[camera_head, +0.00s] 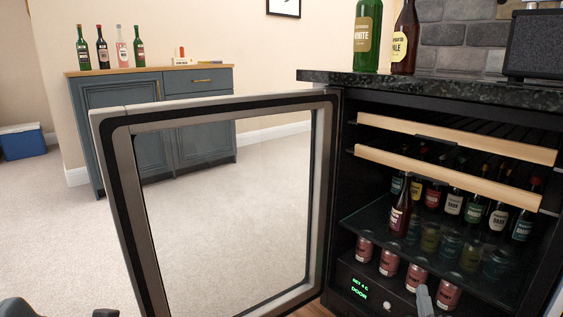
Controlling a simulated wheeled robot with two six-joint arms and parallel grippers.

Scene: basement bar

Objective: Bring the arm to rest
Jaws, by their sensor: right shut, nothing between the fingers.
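My right gripper (424,299) shows only as a narrow grey tip at the bottom edge, in front of the open drinks fridge. It is shut and holds nothing. It appears in front of the row of cans, and I cannot tell how far it is from them. The rest of my right arm is below the picture. Small dark parts, probably mine, show at the bottom left edge. I cannot make out my left gripper there.
The fridge's glass door (118,200) stands open to the left. Inside are bottles (400,215), cans (389,262) and wooden-fronted shelves (440,173). Two bottles stand on the dark counter (320,76). A blue cabinet (112,95) is behind.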

